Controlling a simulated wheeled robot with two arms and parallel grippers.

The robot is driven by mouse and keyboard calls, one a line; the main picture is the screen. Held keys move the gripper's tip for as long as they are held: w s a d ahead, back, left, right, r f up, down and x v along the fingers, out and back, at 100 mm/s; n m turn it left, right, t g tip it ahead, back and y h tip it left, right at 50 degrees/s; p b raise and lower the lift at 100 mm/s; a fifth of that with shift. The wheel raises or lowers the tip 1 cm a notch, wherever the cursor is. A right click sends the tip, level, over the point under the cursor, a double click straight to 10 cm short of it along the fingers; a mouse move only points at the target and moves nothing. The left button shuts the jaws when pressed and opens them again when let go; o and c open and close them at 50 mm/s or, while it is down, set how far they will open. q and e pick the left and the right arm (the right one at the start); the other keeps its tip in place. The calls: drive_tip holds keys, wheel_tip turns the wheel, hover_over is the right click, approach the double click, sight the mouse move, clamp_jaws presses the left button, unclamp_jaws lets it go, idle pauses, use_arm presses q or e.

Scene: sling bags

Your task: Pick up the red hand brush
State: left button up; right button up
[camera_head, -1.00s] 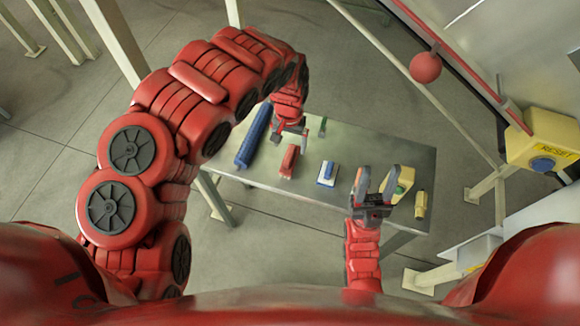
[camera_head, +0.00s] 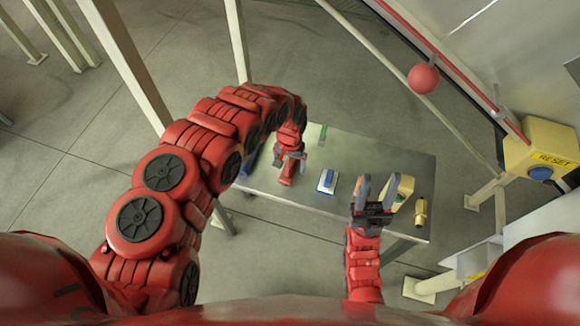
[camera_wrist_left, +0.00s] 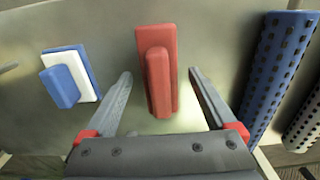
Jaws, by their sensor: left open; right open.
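The red hand brush (camera_head: 286,176) lies on the metal table, partly hidden by my left gripper in the head view. The left wrist view shows the brush (camera_wrist_left: 160,75) with its raised handle between the two fingers. My left gripper (camera_head: 290,158) is open just above and around the brush; its fingers (camera_wrist_left: 159,76) stand clear on both sides, with visible gaps. My right gripper (camera_head: 378,188) is open and empty near the table's front edge, to the right.
A blue and white brush (camera_head: 327,181) lies right of the red one. A blue studded roller (camera_wrist_left: 278,75) lies on its other side. Yellow items (camera_head: 421,212) and a green item (camera_head: 322,134) are also on the table (camera_head: 370,150). The table's back middle is clear.

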sight(290, 162)
use_arm(q)
clamp_jaws()
idle(0.4)
wheel_tip(290, 162, up, 7)
drive_tip(key=shift+f+b, duration=0.1)
drive_tip(key=shift+b, duration=0.95)
wheel_tip(290, 162, up, 3)
drive_tip(key=shift+r+p, duration=0.15)
drive_tip(key=shift+p, duration=1.05)
